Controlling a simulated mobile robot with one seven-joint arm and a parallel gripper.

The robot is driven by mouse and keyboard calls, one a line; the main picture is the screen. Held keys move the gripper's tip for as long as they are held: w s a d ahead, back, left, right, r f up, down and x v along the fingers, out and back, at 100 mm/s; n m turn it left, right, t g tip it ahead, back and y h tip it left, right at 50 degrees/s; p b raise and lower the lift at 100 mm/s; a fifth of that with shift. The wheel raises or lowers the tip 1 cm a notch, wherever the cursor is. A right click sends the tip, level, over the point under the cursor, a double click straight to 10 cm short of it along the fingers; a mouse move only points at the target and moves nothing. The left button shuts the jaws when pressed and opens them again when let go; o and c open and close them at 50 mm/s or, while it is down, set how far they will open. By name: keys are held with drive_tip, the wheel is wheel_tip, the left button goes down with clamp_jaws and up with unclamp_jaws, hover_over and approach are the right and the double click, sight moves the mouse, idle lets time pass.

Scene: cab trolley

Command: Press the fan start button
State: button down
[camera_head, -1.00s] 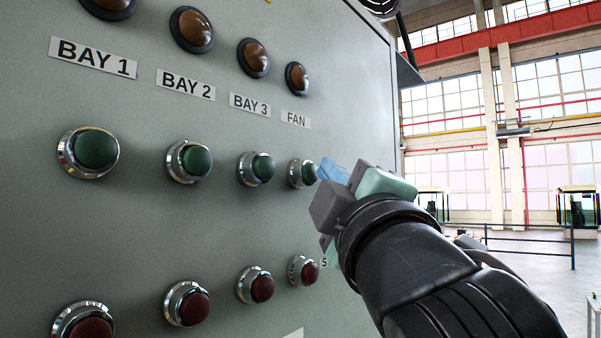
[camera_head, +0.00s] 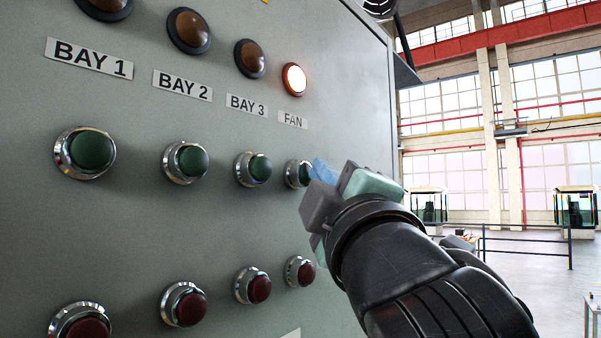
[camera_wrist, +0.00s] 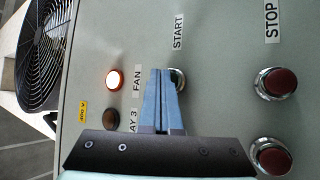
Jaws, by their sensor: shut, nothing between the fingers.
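The fan start button (camera_head: 293,173) is green in a chrome ring, at the right end of the green row under the FAN label (camera_head: 292,120). My gripper (camera_head: 318,170) is shut and empty, with its blue fingertips at this button in the head view. In the wrist view the blue fingers (camera_wrist: 163,100) point at the green button (camera_wrist: 178,78) and cover most of it. Whether they touch it is hard to see. The fan lamp (camera_head: 294,79) above glows bright; it also glows in the wrist view (camera_wrist: 114,80).
Other green buttons (camera_head: 186,162) and red stop buttons (camera_head: 184,304) stand out from the grey panel (camera_head: 130,225). The BAY lamps (camera_head: 250,58) are dark. A black fan (camera_wrist: 45,50) shows beside the panel in the wrist view. Open hall lies to the right.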

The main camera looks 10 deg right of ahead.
idle(0.3)
drive_tip(key=shift+s+d, duration=0.55)
drive_tip(key=shift+s, duration=0.05)
drive_tip(key=s+d+b, duration=0.1)
drive_tip(key=s+d, duration=0.2)
drive_tip(key=shift+s+d, duration=0.25)
idle(1.0)
